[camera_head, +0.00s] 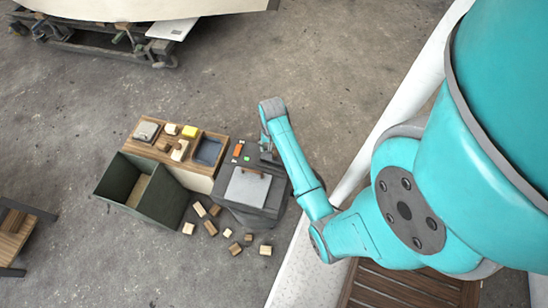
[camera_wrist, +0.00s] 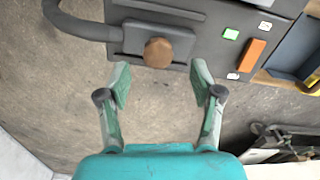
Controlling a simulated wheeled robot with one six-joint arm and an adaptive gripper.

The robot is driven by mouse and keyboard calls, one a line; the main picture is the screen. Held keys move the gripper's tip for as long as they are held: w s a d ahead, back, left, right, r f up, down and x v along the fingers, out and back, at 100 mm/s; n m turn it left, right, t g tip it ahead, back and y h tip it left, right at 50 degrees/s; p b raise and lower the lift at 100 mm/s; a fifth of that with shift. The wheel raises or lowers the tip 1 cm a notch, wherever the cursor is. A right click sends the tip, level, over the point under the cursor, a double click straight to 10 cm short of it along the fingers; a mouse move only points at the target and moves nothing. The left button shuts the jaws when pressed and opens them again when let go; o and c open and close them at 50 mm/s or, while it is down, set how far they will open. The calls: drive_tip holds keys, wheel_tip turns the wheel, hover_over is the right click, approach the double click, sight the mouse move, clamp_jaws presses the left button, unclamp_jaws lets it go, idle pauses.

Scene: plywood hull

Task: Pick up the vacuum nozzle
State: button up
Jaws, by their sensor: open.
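In the wrist view, a dark grey flat block that looks like the vacuum nozzle (camera_wrist: 132,40) has a brown round knob on its near face. A thick grey hose (camera_wrist: 66,24) runs into its left end. The block lies against the side of a dark grey machine (camera_wrist: 215,22). My gripper (camera_wrist: 161,78) is open and empty. Its two fingertips stand left and right of the knob, a little short of it, with a visible gap. In the head view, my gripper (camera_head: 267,146) is over the machine's far right edge, and the nozzle is too small to make out.
The machine (camera_head: 225,173) has an orange switch, a green button and a light lid. Left of it are a wooden bench (camera_head: 165,118) with small items and an open dark bin (camera_head: 122,178). Several wooden blocks (camera_head: 210,228) lie on the floor.

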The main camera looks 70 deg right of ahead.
drive_tip(key=shift+s+f, duration=0.15)
drive_tip(key=shift+f, duration=2.5)
clamp_jaws()
